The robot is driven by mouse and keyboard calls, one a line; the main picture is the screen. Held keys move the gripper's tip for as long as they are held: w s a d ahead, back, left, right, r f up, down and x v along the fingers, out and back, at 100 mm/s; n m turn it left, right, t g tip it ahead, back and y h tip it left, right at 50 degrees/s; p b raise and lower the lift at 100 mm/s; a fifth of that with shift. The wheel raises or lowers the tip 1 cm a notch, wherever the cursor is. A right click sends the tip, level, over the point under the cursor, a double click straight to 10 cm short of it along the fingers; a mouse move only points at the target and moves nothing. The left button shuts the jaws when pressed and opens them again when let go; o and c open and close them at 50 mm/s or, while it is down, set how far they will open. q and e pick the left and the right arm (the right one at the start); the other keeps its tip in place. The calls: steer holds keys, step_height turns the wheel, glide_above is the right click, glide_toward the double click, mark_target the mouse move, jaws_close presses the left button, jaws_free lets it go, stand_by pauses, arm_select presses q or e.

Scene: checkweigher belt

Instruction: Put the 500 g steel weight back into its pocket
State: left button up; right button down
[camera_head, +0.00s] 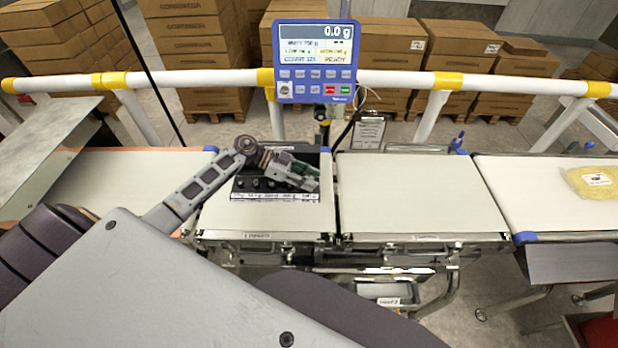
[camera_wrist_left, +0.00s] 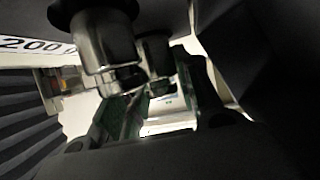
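The black weight block (camera_head: 280,194) stands on the left-middle belt, with white labels on its front and several small dark weights (camera_head: 252,183) at its left end. My left gripper (camera_head: 310,180), with green finger pads, is low over the block's right part. In the left wrist view, two metal weight-like cylinders show close up: a large shiny one (camera_wrist_left: 105,45) and a darker one (camera_wrist_left: 155,55). The darker one's end is near the gap between the finger pads (camera_wrist_left: 160,100); whether they touch it is unclear. I cannot tell which is the 500 g weight. My right gripper is out of view.
A label reading 200 (camera_wrist_left: 35,45) shows in the left wrist view. A blue display (camera_head: 316,60) behind the belts reads 0.0 g. The right-middle belt (camera_head: 415,195) is bare. A yellow bag (camera_head: 592,182) lies on the far-right belt. A white rail (camera_head: 395,80) runs behind.

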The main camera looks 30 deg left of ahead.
arm_select(q)
steer(key=o, duration=0.4)
steer(key=shift+r, duration=0.15)
steer(key=shift+b+v, duration=0.5)
steer(key=shift+v, duration=3.2)
